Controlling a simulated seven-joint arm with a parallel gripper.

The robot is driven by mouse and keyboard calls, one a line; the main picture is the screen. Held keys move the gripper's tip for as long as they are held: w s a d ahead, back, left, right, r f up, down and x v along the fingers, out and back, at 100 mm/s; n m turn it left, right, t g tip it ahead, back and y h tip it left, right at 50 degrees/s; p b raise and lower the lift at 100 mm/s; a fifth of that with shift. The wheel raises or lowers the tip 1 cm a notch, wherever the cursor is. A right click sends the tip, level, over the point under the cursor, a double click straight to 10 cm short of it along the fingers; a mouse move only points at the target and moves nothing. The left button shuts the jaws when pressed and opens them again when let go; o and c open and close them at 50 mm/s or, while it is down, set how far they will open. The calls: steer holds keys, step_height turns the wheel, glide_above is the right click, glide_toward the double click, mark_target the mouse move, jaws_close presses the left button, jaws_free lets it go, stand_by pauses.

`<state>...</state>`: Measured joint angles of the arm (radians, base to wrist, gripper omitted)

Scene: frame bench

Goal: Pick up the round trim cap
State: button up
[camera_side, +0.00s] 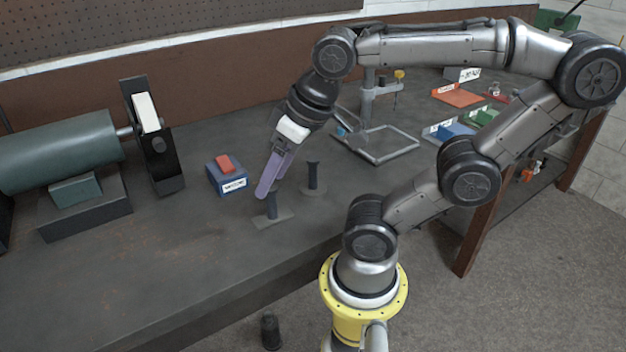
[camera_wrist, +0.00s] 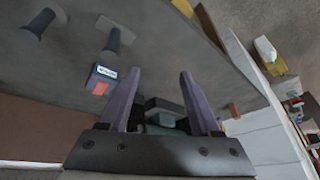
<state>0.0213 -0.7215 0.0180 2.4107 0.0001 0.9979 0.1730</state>
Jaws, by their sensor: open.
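I cannot clearly pick out a round trim cap in either view. My gripper (camera_side: 262,193) has purple fingers and points downward over the bench. In the side view its tips are beside or in front of the near dark post (camera_side: 271,207); the overlap hides whether they touch. In the wrist view my gripper (camera_wrist: 160,74) is open, its two fingers well apart with nothing held between them. A second dark post (camera_side: 313,177) stands to the right. Both posts have flat bases; the wrist view shows two posts, one of them here (camera_wrist: 113,40).
A blue labelled box (camera_side: 229,180) with a red piece (camera_side: 224,163) stands left of my gripper. A green motor-like machine (camera_side: 60,155) fills the bench's left. A metal stand (camera_side: 380,145) is behind right, with coloured trays (camera_side: 458,95) beyond. The front left bench is clear.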

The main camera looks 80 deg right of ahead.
steer(key=w+d+r+m+g, duration=0.2)
steer(key=d+m, duration=0.2)
steer(key=m, duration=0.1)
steer(key=m+g, duration=0.3)
steer(key=m, duration=0.7)
glide_above(312, 159)
step_height(312, 159, down, 3)
steer(key=shift+s+a+f, duration=0.1)
steer(key=shift+f, duration=0.2)
step_height(312, 159, down, 8)
steer(key=shift+r, duration=0.1)
step_height(312, 159, down, 5)
jaws_close()
